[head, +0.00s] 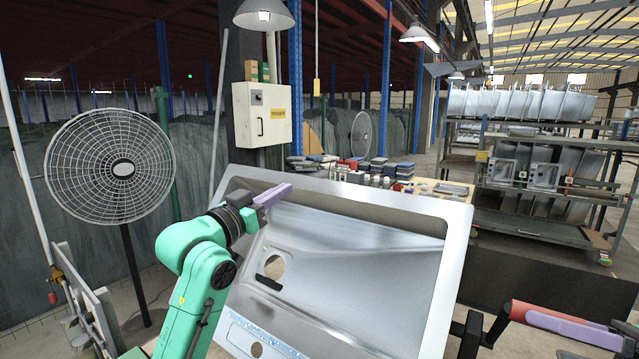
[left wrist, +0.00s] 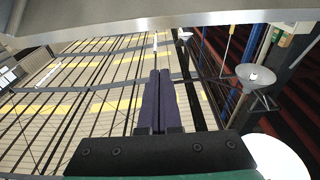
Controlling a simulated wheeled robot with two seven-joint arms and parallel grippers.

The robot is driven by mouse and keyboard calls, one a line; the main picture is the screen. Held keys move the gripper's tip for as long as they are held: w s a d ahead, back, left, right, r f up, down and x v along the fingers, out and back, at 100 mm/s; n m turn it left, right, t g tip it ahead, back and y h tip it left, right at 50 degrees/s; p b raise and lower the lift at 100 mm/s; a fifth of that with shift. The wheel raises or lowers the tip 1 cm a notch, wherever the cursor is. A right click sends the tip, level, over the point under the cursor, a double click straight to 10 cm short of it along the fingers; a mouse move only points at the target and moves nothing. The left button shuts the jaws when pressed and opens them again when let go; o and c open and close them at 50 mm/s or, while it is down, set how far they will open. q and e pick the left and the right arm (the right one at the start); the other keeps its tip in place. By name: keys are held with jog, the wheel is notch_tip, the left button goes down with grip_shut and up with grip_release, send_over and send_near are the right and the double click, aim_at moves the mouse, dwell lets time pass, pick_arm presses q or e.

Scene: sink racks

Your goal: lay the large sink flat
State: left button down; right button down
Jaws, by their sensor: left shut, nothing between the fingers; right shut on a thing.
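The large sink (head: 420,300) is a bright steel sheet with a deep basin and a round drain hole. It stands tilted up in the middle of the head view, not flat. My left gripper (head: 275,195) is shut and empty, in front of the sink's upper left part; contact cannot be told. Its closed purple fingers (left wrist: 156,100) show in the left wrist view, below a grey metal edge, probably the sink's. My right gripper (head: 572,328), partly cut off at lower right, is shut on a red handle (head: 560,312) with black fittings. What that handle belongs to is unclear.
A bench (head: 440,187) with stacked pads and small items stands behind the sink. A rack with sinks (head: 545,175) stands at back right.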

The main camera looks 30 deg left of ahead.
jog(key=shift+f, duration=0.1)
pick_arm(q)
jog(key=w, duration=1.2)
jog(key=shift+w+f, duration=0.4)
jog(key=shift+f, duration=0.05)
jog(key=shift+a, duration=0.1)
